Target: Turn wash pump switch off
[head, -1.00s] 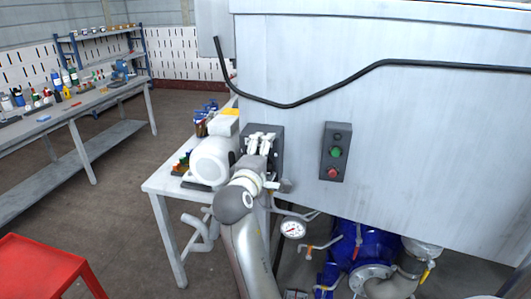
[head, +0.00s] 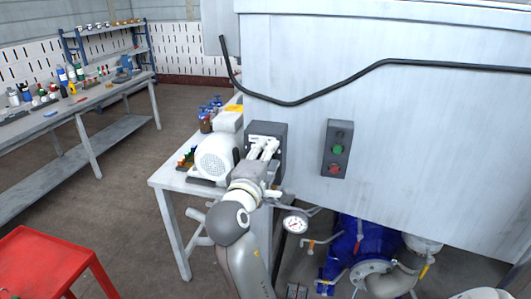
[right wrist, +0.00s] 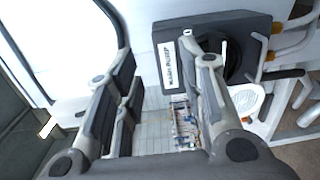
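The wash pump switch is a dark grey box on the side of the large grey cabinet (head: 400,120). Its box (head: 266,128) shows behind my right gripper (head: 267,149) in the head view. In the right wrist view the switch box (right wrist: 177,75) has a white label and a round black dial (right wrist: 240,66). My right gripper (right wrist: 162,65) is open there, with nothing between its fingers. One finger overlaps the dial; I cannot tell if it touches. The handle's position is partly hidden. My left gripper is not in view.
A button box (head: 337,149) with green and red buttons is right of the switch. A white motor (head: 215,158) stands on a white table (head: 170,182) at left. A black cable (head: 330,85) crosses the cabinet. A gauge (head: 295,223) and blue pump (head: 350,245) sit below.

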